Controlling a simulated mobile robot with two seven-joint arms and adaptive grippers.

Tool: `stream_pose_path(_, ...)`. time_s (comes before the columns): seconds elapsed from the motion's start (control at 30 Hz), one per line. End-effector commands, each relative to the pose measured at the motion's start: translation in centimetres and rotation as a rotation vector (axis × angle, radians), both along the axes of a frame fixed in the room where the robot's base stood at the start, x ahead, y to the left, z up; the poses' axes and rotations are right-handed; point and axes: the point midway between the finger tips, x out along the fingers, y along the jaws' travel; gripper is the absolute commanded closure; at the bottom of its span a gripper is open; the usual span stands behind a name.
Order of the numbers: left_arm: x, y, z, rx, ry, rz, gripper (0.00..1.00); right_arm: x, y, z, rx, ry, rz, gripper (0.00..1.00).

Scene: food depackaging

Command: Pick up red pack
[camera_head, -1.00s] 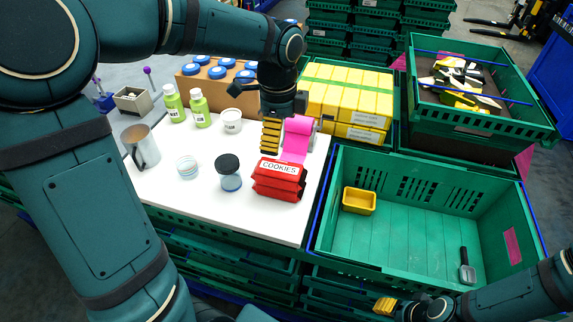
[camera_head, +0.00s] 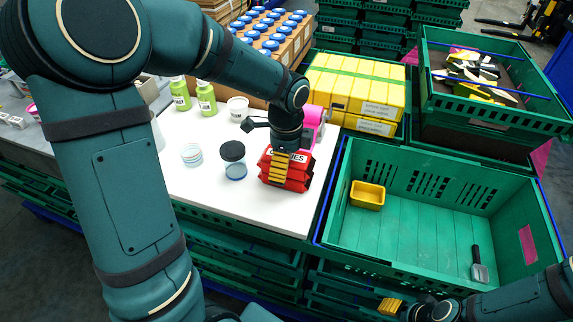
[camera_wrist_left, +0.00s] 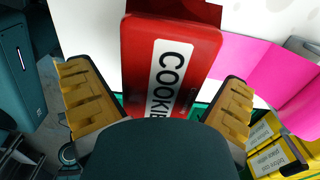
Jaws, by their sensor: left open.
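The red pack (camera_head: 298,180), labelled COOKIES, lies on the white table at its right side. My left gripper (camera_head: 282,170) is over the pack, pointing down, and its yellow finger covers part of the label in the head view. In the left wrist view the red pack (camera_wrist_left: 170,62) shows between the two spread yellow fingers of my left gripper (camera_wrist_left: 158,100). The gripper is open and does not grip the pack. My right gripper (camera_head: 390,306) is low at the bottom of the head view, with only a yellow finger part showing.
The green crate (camera_head: 335,205) to the right holds a yellow tub (camera_head: 367,194) and a scoop (camera_head: 479,268). Yellow boxes (camera_head: 345,85) stand behind.

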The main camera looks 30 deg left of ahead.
Motion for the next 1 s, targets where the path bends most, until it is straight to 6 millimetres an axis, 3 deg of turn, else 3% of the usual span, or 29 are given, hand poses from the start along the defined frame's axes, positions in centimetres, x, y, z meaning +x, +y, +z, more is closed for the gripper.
stream_pose_path(0.23, 0.0, 0.0, -0.3, 0.000, -0.001, 0.000, 0.00, 0.0, 0.0, 0.0, 0.000, -0.001, 0.000, 0.53)
stream_pose_path(0.4, 0.0, 0.0, -0.3, 0.000, -0.001, 0.000, 0.60, 0.0, 0.0, 0.0, 0.000, -0.001, 0.000, 0.53)
stream_pose_path(0.47, 0.0, 0.0, -0.3, 0.000, -0.001, 0.000, 0.78, 0.0, 0.0, 0.0, 0.000, -0.001, 0.000, 0.53)
stream_pose_path(0.83, 0.0, 0.0, 0.0, 0.000, -0.002, 0.000, 0.79, 0.0, 0.0, 0.0, 0.000, -0.001, 0.000, 0.53)
stream_pose_path(1.0, 0.1, 0.0, 2.1, 0.001, -0.005, 0.000, 0.79, -0.1, 0.0, 0.8, 0.000, 0.002, 0.001, 0.53)
